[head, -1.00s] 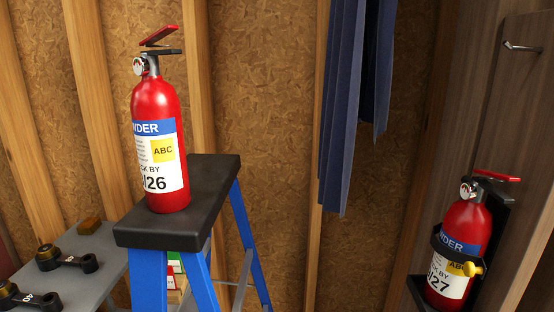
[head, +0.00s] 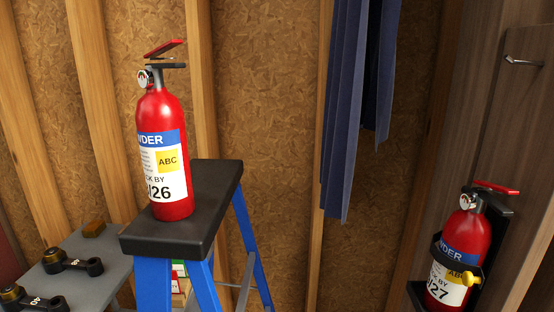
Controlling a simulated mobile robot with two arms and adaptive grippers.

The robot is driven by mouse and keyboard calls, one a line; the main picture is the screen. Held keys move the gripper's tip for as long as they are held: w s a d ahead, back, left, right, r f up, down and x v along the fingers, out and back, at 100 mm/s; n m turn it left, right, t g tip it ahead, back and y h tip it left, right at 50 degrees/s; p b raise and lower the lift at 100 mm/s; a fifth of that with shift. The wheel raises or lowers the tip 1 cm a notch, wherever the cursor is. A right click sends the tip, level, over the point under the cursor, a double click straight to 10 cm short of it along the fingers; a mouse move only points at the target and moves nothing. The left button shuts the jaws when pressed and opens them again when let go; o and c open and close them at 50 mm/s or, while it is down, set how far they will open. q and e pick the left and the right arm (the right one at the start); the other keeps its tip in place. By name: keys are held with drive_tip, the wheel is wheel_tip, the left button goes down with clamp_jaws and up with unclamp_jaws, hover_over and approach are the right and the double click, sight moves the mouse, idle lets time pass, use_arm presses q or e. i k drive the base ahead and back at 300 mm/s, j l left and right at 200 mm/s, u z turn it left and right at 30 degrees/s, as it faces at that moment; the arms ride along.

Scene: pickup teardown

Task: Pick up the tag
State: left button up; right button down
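I cannot make out a separate tag in the head view. A red fire extinguisher (head: 172,110) stands upright on the black top of a blue stepladder (head: 215,200). Its label (head: 163,165) reads "ABC" and ends in "/26". A second red extinguisher (head: 474,228) sits in a black wall bracket (head: 494,262) at the lower right, with a yellow knob (head: 470,278) on the strap. Its label (head: 442,285) ends in "/27". Neither of my grippers is in view.
A grey shelf or bench (head: 80,285) at the lower left carries several black-and-brass fittings (head: 72,262) and a small brown block (head: 94,229). Blue cloth (head: 350,110) hangs from above at the centre. A metal hook (head: 523,61) sticks out of the wooden panel at right.

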sight(179, 265)
drive_tip(key=l+u, duration=0.2)
drive_tip(key=u, duration=0.25)
drive_tip(key=k+l+u, duration=0.15)
drive_tip(key=u, duration=0.25)
